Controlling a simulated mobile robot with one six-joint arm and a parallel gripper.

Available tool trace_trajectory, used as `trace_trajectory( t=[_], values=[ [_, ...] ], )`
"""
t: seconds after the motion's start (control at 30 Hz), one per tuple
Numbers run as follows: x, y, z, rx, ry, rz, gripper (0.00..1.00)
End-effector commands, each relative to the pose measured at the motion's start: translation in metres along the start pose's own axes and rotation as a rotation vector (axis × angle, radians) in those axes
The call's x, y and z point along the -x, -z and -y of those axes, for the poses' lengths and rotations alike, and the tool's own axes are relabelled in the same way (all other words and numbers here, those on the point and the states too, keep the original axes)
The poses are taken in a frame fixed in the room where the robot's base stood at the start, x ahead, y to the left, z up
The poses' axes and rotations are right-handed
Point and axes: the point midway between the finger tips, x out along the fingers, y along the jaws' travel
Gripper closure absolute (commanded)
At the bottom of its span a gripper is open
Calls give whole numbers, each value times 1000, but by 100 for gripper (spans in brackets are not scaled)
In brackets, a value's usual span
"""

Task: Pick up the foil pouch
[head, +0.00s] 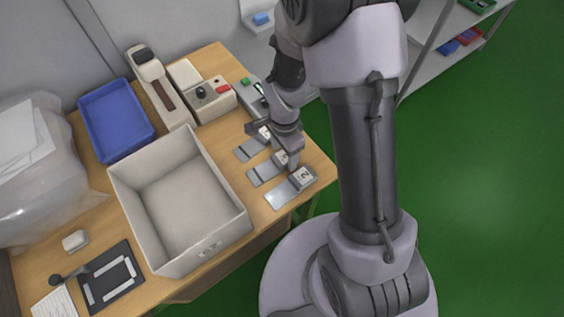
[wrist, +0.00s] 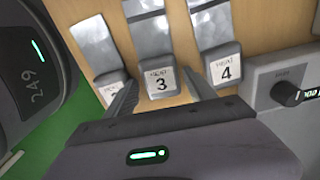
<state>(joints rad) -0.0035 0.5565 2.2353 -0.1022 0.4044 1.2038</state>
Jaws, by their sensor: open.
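In the head view the nearest pouch (head: 282,196) is by block 2, with the middle pouch (head: 264,172) and far pouch (head: 248,150) beyond. My gripper (wrist: 162,74) is open and empty, its fingers either side of the block marked 3 (wrist: 160,82). In the head view my gripper (head: 291,158) hides part of the middle block.
An empty, open grey-white bin (head: 180,205) stands left of the pouches, with a blue tray (head: 117,118) behind it. A control box (head: 208,98) and a tall device (head: 160,85) stand at the back. Block 4 (wrist: 224,70) is close to the right finger.

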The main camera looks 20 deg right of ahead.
Motion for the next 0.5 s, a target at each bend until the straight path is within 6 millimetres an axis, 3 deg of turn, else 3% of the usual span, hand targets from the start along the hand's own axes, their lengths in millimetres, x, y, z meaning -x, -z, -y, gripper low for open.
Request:
trace_trajectory(
  t=[0.07,0.27,0.5],
  values=[
    [-16,0,-1,0,-2,1,36],
    [-14,0,0,0,0,0,38],
    [-13,0,0,0,0,0,85]
  ],
)
